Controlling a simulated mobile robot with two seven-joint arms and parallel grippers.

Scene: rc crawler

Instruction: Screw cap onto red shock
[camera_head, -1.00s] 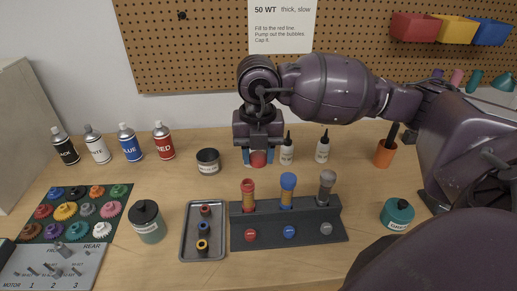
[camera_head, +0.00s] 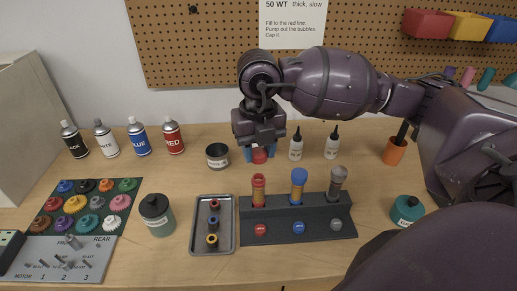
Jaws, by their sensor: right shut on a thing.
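The red shock (camera_head: 259,192) stands upright in the dark stand (camera_head: 285,212), at its left position, with a red top and an orange-yellow body. My right gripper (camera_head: 260,155) is behind the red shock in the picture, pointing down. It is shut on a red object (camera_head: 260,156) between blue finger pads; the gripper hides most of this object, so I cannot tell its full shape. The red object is apart from the shock. A red round piece (camera_head: 260,229) sits on the stand's front, below the red shock. My left gripper is not in view.
A blue shock (camera_head: 298,187) and a grey shock (camera_head: 338,184) stand to the right in the stand. A tray (camera_head: 229,233) with small rings is left of it. Two white bottles, (camera_head: 296,147) and (camera_head: 331,146), stand close right of my gripper; a dark jar (camera_head: 217,156) stands left.

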